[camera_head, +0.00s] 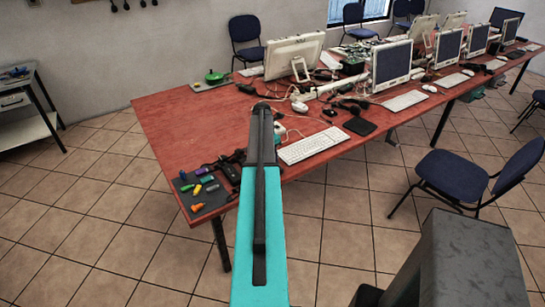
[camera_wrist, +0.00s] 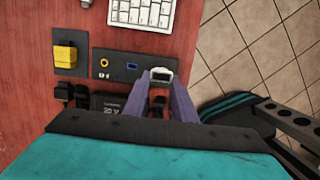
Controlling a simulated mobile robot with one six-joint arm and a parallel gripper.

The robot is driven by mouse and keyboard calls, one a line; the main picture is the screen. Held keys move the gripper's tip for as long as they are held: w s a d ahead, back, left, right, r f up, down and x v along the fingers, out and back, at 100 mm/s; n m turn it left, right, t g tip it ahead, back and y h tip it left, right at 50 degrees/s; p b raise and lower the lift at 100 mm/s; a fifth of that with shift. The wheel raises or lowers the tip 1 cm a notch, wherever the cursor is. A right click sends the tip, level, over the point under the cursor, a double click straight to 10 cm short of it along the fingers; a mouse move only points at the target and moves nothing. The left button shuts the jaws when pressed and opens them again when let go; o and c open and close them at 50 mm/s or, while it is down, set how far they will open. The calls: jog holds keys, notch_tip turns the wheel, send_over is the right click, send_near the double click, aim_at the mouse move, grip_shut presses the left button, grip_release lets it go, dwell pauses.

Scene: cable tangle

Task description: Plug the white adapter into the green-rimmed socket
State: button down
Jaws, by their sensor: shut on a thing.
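In the wrist view my gripper (camera_wrist: 161,79) points down over the red table, its two purple-grey fingers close together. They are shut on a small pale piece with a dark middle (camera_wrist: 161,74), which looks like the white adapter. A dark socket panel (camera_wrist: 117,73) lies at the left of the fingertips, with a yellow-ringed hole (camera_wrist: 104,62) and a blue-rimmed opening (camera_wrist: 132,66). The held piece is over or beside the panel's right end; I cannot tell whether it touches. I cannot make out a green rim. In the head view my arm hides the gripper.
A yellow block (camera_wrist: 65,56) sits on a dark plate left of the panel. Black plugs (camera_wrist: 70,94) lie below it. A white keyboard (camera_wrist: 142,14) is above. The red table (camera_head: 185,118) holds monitors, cables and a mat with coloured pieces (camera_head: 200,206). A chair (camera_head: 470,174) stands right.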

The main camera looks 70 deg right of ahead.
jog(key=shift+f+b, duration=0.4)
jog(key=shift+f, duration=0.7)
dwell(0.6)
jog(key=c, duration=1.4)
grip_release()
jog(key=shift+r, duration=0.1)
jog(key=shift+w+a+r+b, duration=0.3)
jog(key=shift+r+b, duration=0.3)
jog(key=shift+r, duration=1.65)
jog(key=shift+w+a+r+b, duration=0.15)
jog(key=shift+a+r+b, duration=0.4)
jog(key=shift+r, duration=1.65)
jog(key=shift+w+a+r+b, duration=0.25)
jog(key=shift+r+b, duration=0.4)
jog(key=shift+r, duration=1.6)
